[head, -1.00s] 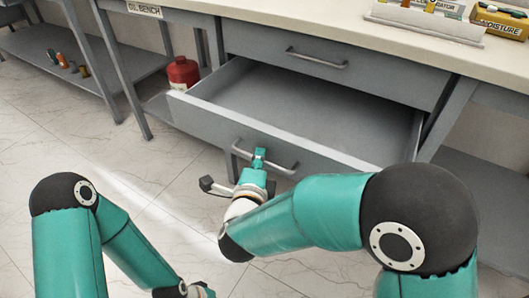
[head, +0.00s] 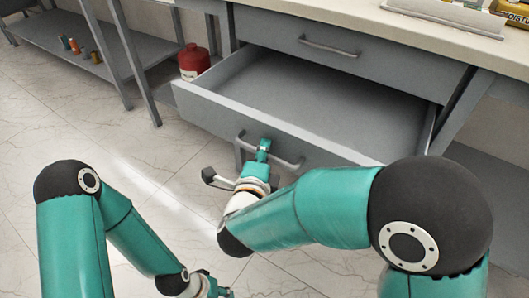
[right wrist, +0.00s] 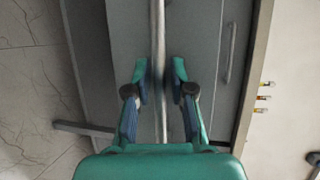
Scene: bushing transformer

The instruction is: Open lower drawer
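The lower drawer (head: 205,97) is grey and pulled well out, with its empty inside in view. Its bar handle (head: 288,163) is on the front panel. My right gripper (head: 263,150) is at this handle. In the right wrist view, the handle bar (right wrist: 158,40) passes between the two fingers of my right gripper (right wrist: 160,82), which are drawn in close around it. Any contact at the fingertips is hard to make out. My left gripper (head: 213,290) is low at the bottom edge of the head view, away from the drawer; its fingers are unclear.
A shut upper drawer (head: 380,70) with its own handle is above the open one. A red canister (head: 193,62) stands left of the drawer. The light benchtop (head: 400,28) holds a tray and a yellow box (head: 515,8). The tiled floor in front is clear.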

